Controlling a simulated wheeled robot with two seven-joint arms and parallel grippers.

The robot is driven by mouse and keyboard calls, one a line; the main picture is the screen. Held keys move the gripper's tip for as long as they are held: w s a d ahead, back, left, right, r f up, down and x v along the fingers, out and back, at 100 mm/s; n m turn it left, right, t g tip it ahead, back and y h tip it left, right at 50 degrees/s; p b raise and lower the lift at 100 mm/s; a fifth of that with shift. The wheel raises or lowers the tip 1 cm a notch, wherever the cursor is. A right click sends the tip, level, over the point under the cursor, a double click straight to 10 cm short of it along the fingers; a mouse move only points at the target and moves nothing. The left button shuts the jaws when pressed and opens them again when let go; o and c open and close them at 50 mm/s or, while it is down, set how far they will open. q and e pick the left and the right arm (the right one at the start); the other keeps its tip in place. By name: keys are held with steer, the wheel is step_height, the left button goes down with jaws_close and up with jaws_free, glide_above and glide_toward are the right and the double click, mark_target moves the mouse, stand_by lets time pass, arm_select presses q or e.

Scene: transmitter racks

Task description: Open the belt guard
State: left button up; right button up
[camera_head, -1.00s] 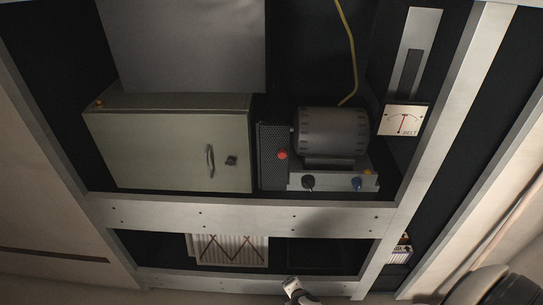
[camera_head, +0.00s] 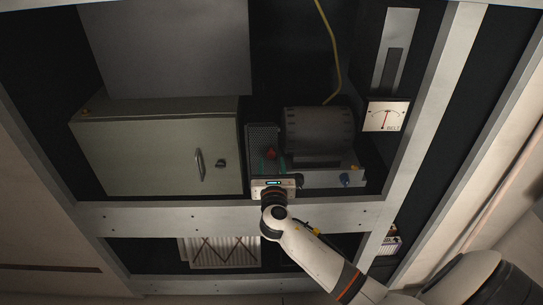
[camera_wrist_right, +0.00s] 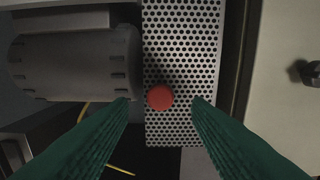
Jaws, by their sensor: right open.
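The belt guard is a perforated metal panel (camera_head: 262,137) standing at the left of the grey motor (camera_head: 318,130). It bears a red round knob (camera_head: 271,154). In the right wrist view the perforated panel (camera_wrist_right: 180,45) fills the middle and the red knob (camera_wrist_right: 160,97) lies between my fingers. My right gripper (camera_head: 270,166) is open in front of the guard, its green fingers on either side of the knob. In the wrist view my right gripper (camera_wrist_right: 162,102) shows a gap on both sides of the knob. Contact cannot be told. My left gripper is out of view.
A green-grey cabinet (camera_head: 150,150) with a handle stands left of the guard. A blue knob (camera_head: 345,180) sits on the motor base at right. The rack's pale crossbar (camera_head: 160,217) runs below, and a BELT gauge (camera_head: 386,116) hangs at right.

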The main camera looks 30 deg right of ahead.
mark_target(271, 156)
steer(key=shift+x, duration=1.95)
steer(key=shift+a, duration=0.1)
jaws_close()
